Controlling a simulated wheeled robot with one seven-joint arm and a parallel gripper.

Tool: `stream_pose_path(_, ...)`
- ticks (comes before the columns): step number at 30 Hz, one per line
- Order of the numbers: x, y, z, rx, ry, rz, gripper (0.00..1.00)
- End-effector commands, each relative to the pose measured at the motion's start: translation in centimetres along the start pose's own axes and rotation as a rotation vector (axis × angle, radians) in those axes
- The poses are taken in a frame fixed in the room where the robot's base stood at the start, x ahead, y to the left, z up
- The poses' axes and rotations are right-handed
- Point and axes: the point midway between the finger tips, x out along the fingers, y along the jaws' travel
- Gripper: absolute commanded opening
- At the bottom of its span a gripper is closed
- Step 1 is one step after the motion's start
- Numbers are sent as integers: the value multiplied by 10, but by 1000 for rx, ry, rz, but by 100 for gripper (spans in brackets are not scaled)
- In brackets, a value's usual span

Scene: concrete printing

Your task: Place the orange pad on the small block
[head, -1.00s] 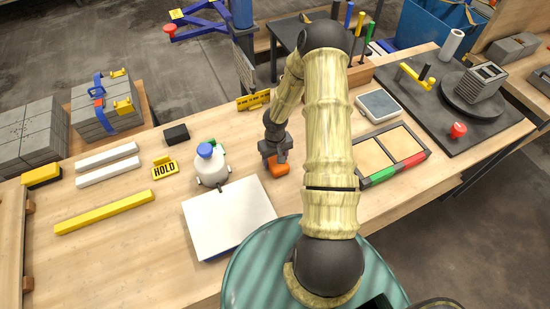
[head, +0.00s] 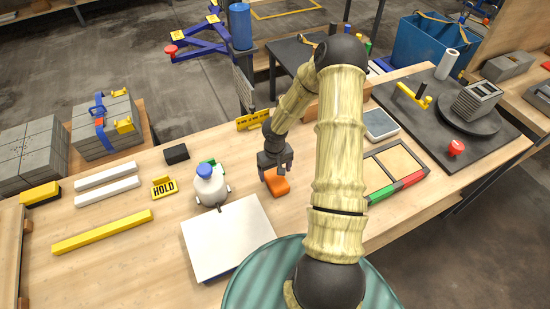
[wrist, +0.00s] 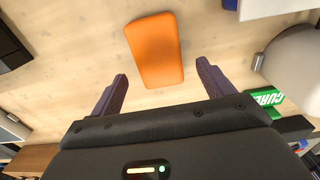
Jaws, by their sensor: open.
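The orange pad (head: 277,186) lies flat on the wooden bench, just right of the white bottle. My gripper (head: 274,173) is open and empty, close above the pad's far end in the head view. In the wrist view the orange pad (wrist: 155,48) lies beyond and partly between the two spread fingers of my gripper (wrist: 162,76), with clear space on both sides. A small black block (head: 176,154) sits at the back left of the bench, behind the yellow HOLD sign. I cannot tell for certain that it is the task's small block.
The white bottle with a blue cap (head: 210,187) stands left of the pad. A white board (head: 228,238) lies in front. White bars and a yellow bar (head: 103,232) lie at left.

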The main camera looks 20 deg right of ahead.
Motion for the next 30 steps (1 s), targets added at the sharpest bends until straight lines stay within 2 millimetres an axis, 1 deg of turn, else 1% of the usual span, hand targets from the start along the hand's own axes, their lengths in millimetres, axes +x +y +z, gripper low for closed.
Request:
stream_pose_path(1,-12,1,0,3,2,0,80)
stream_pose_path(6,-46,1,-1,2,3,0,80)
stream_pose_path(9,-62,1,0,3,2,0,80)
stream_pose_path(12,-72,1,0,3,1,0,80)
stream_pose_path(16,-77,-1,0,-1,0,0,80)
stream_pose_path(23,-77,-3,-1,-7,0,0,80)
stream_pose_path(30,-77,-1,0,-1,0,0,80)
